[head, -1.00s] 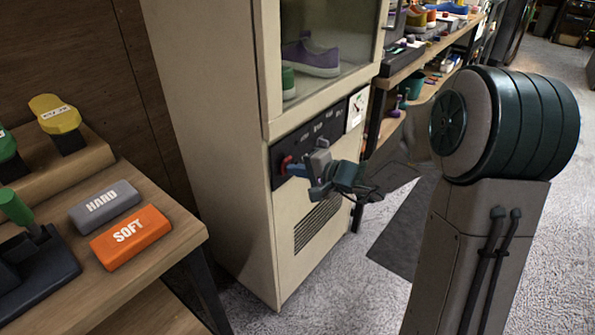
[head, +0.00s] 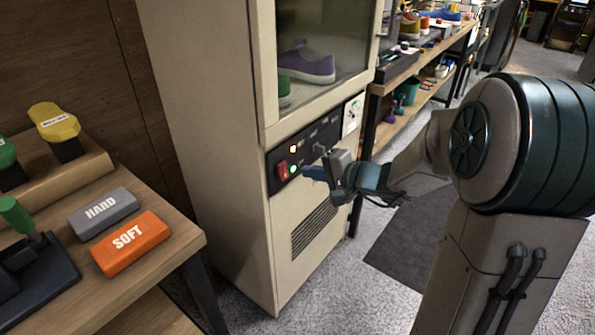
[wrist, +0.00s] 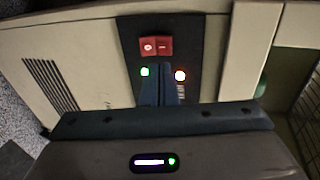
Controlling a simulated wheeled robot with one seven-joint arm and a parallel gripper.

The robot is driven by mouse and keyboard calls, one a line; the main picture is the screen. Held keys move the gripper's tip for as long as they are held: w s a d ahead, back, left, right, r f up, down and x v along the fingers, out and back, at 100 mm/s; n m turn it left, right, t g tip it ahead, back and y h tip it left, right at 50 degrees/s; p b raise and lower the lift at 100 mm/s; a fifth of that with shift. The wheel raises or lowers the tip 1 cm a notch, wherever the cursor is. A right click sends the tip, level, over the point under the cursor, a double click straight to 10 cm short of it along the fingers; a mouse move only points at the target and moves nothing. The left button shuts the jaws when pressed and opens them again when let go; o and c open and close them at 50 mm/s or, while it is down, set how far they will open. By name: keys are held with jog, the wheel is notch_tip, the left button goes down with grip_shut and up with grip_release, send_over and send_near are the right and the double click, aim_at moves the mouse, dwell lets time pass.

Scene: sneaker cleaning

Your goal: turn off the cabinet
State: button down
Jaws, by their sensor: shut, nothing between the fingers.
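The cabinet (head: 205,130) is beige and tall, with a glass window above and a black control panel (head: 313,138) on its front. A red rocker switch (head: 283,171) sits at the panel's left end, with a lit green lamp (head: 293,169) and a lit orange lamp (head: 293,149) beside it. In the wrist view the red switch (wrist: 156,46) shows two marked halves above the lamps. My gripper (head: 308,172) is shut and empty, in front of the panel just right of the switch. Its fingertips (wrist: 158,68) point at the switch and look apart from it.
Purple and green shoes (head: 307,65) stand behind the cabinet glass. A wooden table (head: 175,240) at the left holds an orange SOFT block (head: 130,243) and a grey HARD block (head: 103,213). A shelf with shoes (head: 415,55) stands right of the cabinet.

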jog(key=v, duration=0.7)
jog(key=shift+s+d+r+p, duration=0.2)
jog(key=shift+r+p, duration=0.05)
jog(key=shift+p, duration=0.2)
jog(key=shift+f, duration=0.1)
